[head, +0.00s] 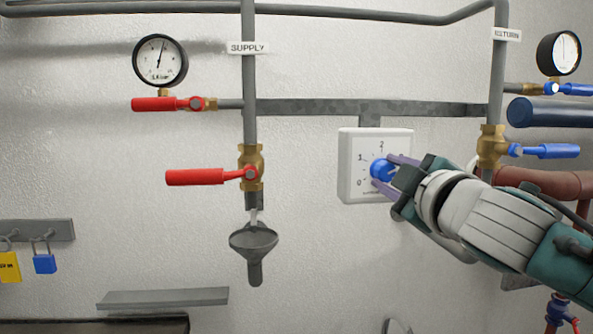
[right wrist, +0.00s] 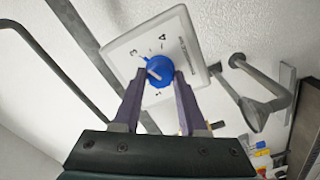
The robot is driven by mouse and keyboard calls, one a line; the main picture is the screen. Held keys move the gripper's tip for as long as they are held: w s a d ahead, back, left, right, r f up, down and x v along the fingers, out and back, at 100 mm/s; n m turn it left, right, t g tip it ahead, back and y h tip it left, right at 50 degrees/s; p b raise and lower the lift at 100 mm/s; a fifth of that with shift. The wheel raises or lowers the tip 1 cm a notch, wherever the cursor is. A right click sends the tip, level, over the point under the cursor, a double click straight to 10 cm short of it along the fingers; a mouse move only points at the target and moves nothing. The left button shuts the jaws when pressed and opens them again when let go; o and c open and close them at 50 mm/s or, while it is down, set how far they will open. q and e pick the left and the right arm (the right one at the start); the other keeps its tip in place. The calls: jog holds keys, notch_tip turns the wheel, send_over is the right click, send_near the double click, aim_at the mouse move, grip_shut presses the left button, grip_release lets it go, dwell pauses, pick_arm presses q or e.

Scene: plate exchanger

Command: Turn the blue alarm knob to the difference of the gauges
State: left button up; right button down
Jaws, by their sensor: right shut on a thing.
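The blue alarm knob (head: 379,169) sits on a white square dial plate (head: 349,142) on the wall; the numbers 0, 1 and 2 show in the head view. My right gripper (head: 384,172) is shut on the knob, with one finger on each side. The right wrist view shows the knob (right wrist: 163,68) between the fingertips, with a white pointer mark; I cannot read its exact setting. The supply gauge (head: 160,60) has its needle up and slightly right. The return gauge (head: 559,53) has its needle about straight up; its scale is too small to read. My left gripper is out of view.
Red valve levers (head: 195,177) are on the supply pipe at left, above a grey funnel (head: 254,241). A blue lever (head: 550,151) and the return pipe (head: 498,75) stand close to my right arm. A grey shelf (head: 163,297) is lower left.

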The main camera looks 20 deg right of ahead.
jog(key=n, duration=0.6)
jog(key=shift+n+p, duration=0.3)
jog(key=shift+p, duration=0.05)
jog(key=n, duration=0.3)
jog(key=shift+n+p, duration=0.3)
jog(key=shift+p, duration=0.05)
jog(key=n+p, duration=0.1)
jog(key=n, duration=0.2)
jog(key=shift+n, duration=0.3)
jog(key=n, duration=0.5)
jog(key=shift+f+n+p, duration=0.1)
jog(key=shift+n+p, duration=0.2)
jog(key=shift+p, duration=0.05)
jog(key=n, duration=0.5)
jog(key=shift+n, duration=0.3)
jog(key=shift+c, duration=2.2)
grip_release()
